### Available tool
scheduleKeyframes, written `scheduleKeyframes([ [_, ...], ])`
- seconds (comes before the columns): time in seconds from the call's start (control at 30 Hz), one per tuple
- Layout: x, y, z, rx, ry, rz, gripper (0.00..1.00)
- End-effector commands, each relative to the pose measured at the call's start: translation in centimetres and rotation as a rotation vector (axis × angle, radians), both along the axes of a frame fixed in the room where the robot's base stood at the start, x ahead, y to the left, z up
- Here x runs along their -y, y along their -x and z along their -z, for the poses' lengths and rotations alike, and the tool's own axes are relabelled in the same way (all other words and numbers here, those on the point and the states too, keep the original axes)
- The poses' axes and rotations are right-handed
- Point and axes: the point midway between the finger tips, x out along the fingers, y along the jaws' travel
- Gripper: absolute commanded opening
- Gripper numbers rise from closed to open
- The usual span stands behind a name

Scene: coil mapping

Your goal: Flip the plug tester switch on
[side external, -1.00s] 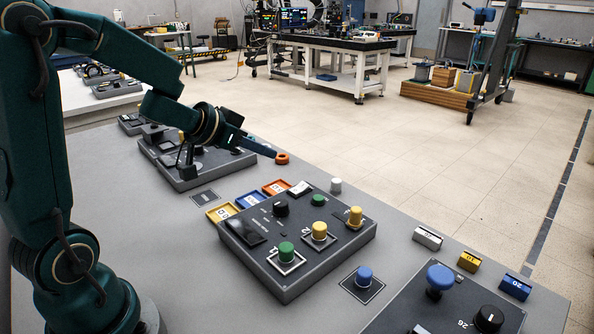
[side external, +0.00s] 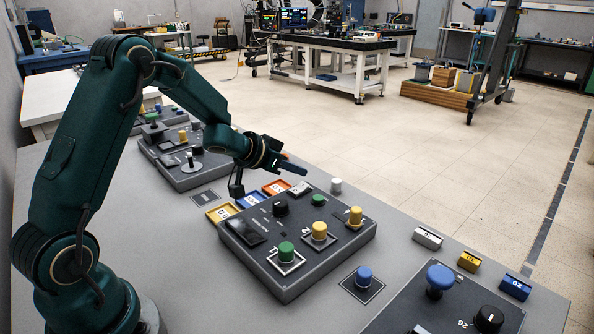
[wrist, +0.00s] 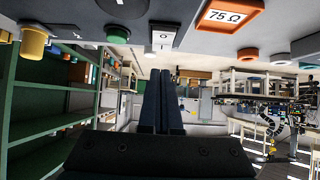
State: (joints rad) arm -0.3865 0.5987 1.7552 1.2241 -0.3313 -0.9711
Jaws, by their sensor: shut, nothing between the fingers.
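The plug tester (side external: 330,262) is a dark grey sloped box on the grey table in the side view. Its white rocker switch (side external: 302,187) sits at the far edge of its top face. In the wrist view the switch (wrist: 161,38) is at the top centre, between a green button (wrist: 119,50) and an orange tray. My gripper (side external: 301,170) is above the far edge of the tester, close to the switch. In the wrist view its dark fingers (wrist: 161,74) are together and empty, pointing at the switch with a visible gap. Which way the rocker is tilted is unclear.
The orange tray (wrist: 232,15) marked 75 Ω lies beside the switch. Yellow (side external: 224,213) and blue (side external: 251,201) trays line the tester's left edge. A black knob (side external: 281,208) and yellow plugs (side external: 319,230) stand on the tester. A white plug (side external: 335,185) stands just behind it.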

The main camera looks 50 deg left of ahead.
Motion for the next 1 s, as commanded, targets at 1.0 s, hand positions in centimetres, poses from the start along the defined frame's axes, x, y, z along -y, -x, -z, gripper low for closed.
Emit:
scheduleKeyframes([
  [1.0, 0.0, -0.8, 3.0, 0.001, -0.001, 0.000, 0.00],
])
